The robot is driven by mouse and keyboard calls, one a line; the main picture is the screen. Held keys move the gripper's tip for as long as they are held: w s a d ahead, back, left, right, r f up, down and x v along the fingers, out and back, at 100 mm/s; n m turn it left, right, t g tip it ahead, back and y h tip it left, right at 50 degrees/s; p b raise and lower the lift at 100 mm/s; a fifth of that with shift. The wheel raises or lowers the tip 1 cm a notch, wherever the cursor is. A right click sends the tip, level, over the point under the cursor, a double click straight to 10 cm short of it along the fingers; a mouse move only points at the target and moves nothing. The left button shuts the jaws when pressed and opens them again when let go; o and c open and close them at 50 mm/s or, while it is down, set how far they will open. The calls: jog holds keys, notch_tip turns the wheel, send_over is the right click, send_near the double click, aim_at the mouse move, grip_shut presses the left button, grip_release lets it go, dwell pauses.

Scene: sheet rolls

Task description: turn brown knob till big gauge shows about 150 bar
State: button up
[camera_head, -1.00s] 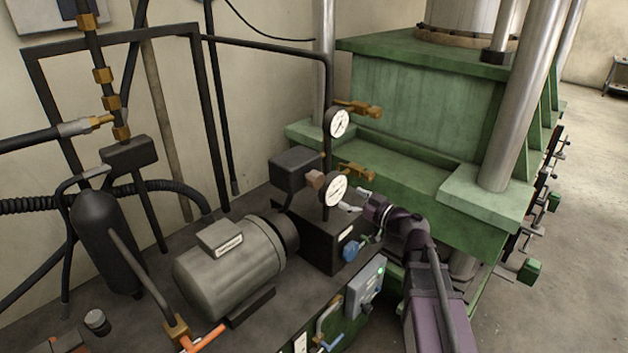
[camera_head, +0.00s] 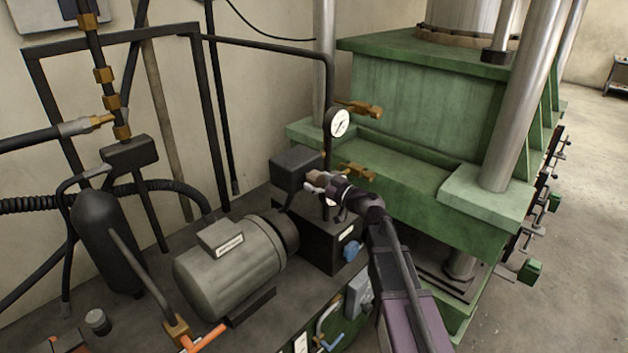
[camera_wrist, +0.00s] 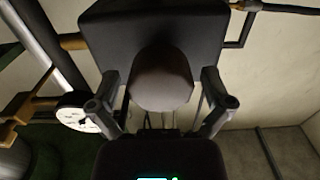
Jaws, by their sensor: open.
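The brown knob (camera_head: 315,176) sits on the front of a dark box (camera_head: 296,166) in the head view. In the wrist view the knob (camera_wrist: 161,80) is a rounded grey-brown block in the middle. My gripper (camera_head: 319,184) is at the knob. Its open fingers (camera_wrist: 160,84) stand on either side of the knob, with gaps visible. A white upper gauge (camera_head: 339,122) faces me; its reading is too small to tell. A lower white gauge (camera_head: 331,199) is mostly hidden by my gripper. A gauge face (camera_wrist: 76,112) shows partly behind the left finger.
Brass fittings (camera_head: 357,172) and a black upright pipe (camera_head: 328,90) are close by. The grey motor (camera_head: 230,265) is at lower left. The green press (camera_head: 430,110) stands behind. A blue knob (camera_head: 351,251) is below my gripper.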

jog(key=shift+w+a, duration=0.25)
jog(key=shift+a, duration=0.1)
jog(key=c, duration=1)
jog(key=shift+c, duration=0.2)
